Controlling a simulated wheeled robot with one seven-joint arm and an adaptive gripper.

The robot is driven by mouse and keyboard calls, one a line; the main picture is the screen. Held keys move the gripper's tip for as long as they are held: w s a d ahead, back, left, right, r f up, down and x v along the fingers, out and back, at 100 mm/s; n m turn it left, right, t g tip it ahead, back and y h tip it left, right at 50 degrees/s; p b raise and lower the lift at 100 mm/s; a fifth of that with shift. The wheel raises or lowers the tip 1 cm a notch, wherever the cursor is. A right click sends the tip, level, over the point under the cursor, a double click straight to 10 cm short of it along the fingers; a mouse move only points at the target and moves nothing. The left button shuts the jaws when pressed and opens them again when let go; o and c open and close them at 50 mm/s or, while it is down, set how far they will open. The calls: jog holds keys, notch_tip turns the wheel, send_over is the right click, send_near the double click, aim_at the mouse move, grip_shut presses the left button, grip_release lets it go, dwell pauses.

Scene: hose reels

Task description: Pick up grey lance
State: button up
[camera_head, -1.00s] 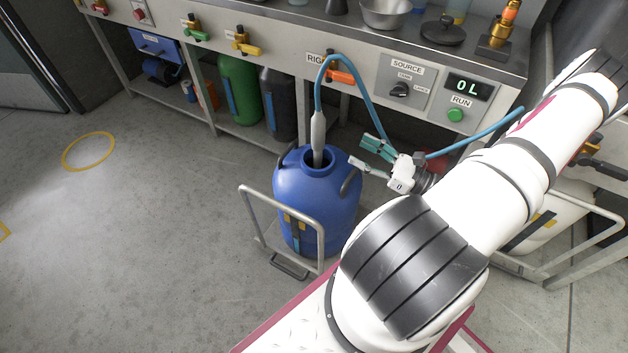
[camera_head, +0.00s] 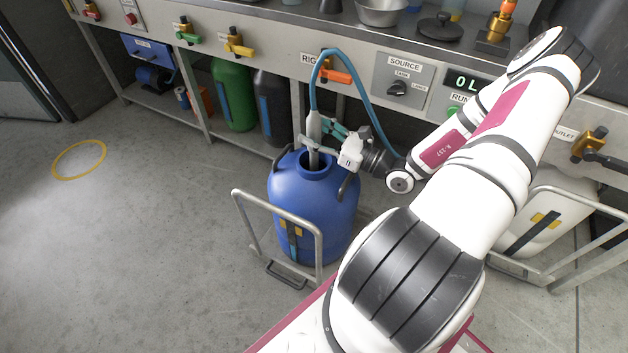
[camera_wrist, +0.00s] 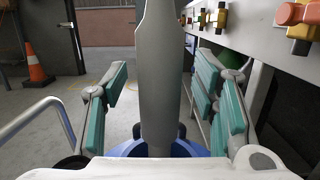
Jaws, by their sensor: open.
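The grey lance (camera_head: 314,132) stands upright in the mouth of the blue drum (camera_head: 312,205), its lower end hidden inside. A blue hose (camera_head: 345,60) arches from its top. My gripper (camera_head: 317,134) is at the lance, just above the drum's mouth. In the wrist view, the lance (camera_wrist: 158,80) runs vertically between the open teal-padded fingers of my gripper (camera_wrist: 160,105), with a visible gap on both sides. The drum's blue rim (camera_wrist: 190,148) shows low behind it.
A trolley with a grey handle (camera_head: 277,215) holds the drum. The bench (camera_head: 270,35) with valves and a SOURCE panel (camera_head: 402,80) runs behind. A white drum (camera_head: 540,215) stands at right. An orange cone (camera_wrist: 36,65) is far off. The left floor is clear.

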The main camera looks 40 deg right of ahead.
jog(key=shift+w+a, duration=0.1)
jog(key=shift+w, duration=0.1)
grip_shut()
jog(key=shift+r, duration=0.1)
notch_tip(320, 180, up, 44)
jog(key=p, duration=2.6)
jog(key=shift+r, duration=0.15)
